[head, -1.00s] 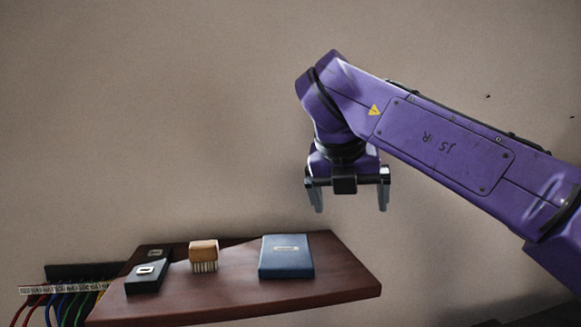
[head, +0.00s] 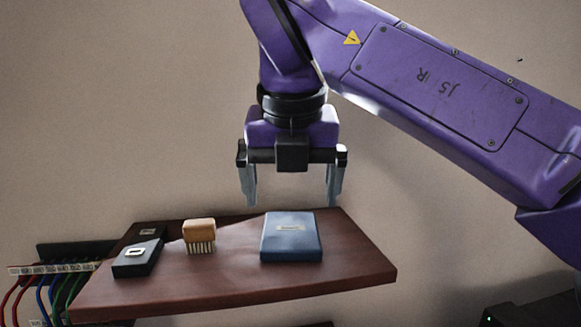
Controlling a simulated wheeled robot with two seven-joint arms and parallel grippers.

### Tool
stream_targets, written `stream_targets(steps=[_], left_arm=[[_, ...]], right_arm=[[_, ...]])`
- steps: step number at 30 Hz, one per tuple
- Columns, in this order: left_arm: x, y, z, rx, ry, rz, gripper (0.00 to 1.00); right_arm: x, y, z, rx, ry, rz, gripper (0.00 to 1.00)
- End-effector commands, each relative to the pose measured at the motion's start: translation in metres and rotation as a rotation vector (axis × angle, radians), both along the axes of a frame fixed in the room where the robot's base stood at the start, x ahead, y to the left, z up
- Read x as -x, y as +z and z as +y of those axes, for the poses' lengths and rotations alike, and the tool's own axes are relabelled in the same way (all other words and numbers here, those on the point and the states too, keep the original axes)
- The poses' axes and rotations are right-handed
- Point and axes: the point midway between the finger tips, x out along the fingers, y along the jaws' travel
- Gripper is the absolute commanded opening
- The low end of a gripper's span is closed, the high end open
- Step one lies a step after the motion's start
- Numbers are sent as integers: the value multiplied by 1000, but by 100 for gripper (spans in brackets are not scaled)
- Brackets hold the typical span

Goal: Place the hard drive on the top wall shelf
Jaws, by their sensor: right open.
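A dark red-brown wall shelf (head: 230,283) sticks out from the beige wall. A flat blue box with a pale label (head: 291,243) lies on its right half; it may be the hard drive. A black box with a white label (head: 138,259) lies near the shelf's left end, and I cannot tell for certain which of the two is the hard drive. My right gripper (head: 292,203) is open and empty, fingers pointing down, above the back part of the blue box and seemingly apart from it. My left gripper is not in view.
A wooden brush (head: 200,234) stands bristles down between the two boxes. Several coloured cables (head: 50,290) hang from a black panel at the left. The shelf is bare along its front and right end. A dark device (head: 530,310) shows at the bottom right.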

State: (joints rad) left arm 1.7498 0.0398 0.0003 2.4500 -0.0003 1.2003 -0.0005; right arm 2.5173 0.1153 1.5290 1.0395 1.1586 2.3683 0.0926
Motion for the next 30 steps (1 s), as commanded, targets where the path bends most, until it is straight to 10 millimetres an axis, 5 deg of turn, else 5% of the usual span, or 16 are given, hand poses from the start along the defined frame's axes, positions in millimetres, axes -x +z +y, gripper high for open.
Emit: stream_targets(steps=[9, 20, 21, 26, 30], left_arm=[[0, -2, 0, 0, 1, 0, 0], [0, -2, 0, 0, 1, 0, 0], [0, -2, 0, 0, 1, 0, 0], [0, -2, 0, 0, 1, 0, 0], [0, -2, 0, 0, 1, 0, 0]], right_arm=[[-19, -45, 0, -1, 1, 1, 100], [-21, -51, 1, -2, 1, -1, 100], [-21, -51, 1, -2, 1, -1, 97], [-21, -51, 1, -1, 1, -1, 46], [-21, -51, 1, -1, 1, -1, 46]])
